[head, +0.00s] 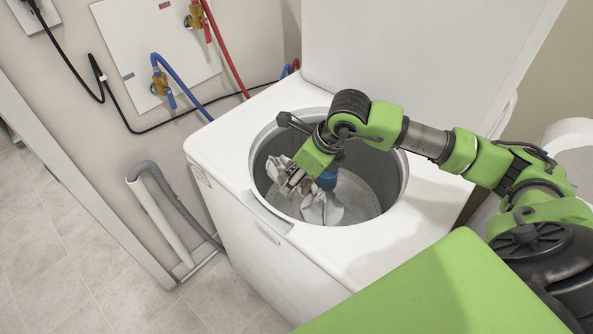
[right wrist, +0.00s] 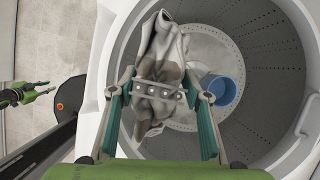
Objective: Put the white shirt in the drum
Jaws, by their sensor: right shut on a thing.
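A white shirt (right wrist: 160,50), crumpled and partly grey-brown in shade, is between the fingers of my right gripper (right wrist: 160,88). In the head view, my right gripper (head: 292,182) is over the open drum (head: 385,172) of the white washing machine, and cloth shows at its fingers. In the right wrist view, the drum's perforated wall (right wrist: 262,45) surrounds the right side of the cloth. The fingers hide part of it. My left gripper (right wrist: 38,91) shows small at the left of the right wrist view, away from the machine, with its fingers apart.
A blue cup-like thing (right wrist: 222,88) is inside the drum. The raised lid (head: 420,60) stands behind the opening. Hoses and a grey drain pipe (head: 165,190) are at the left wall.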

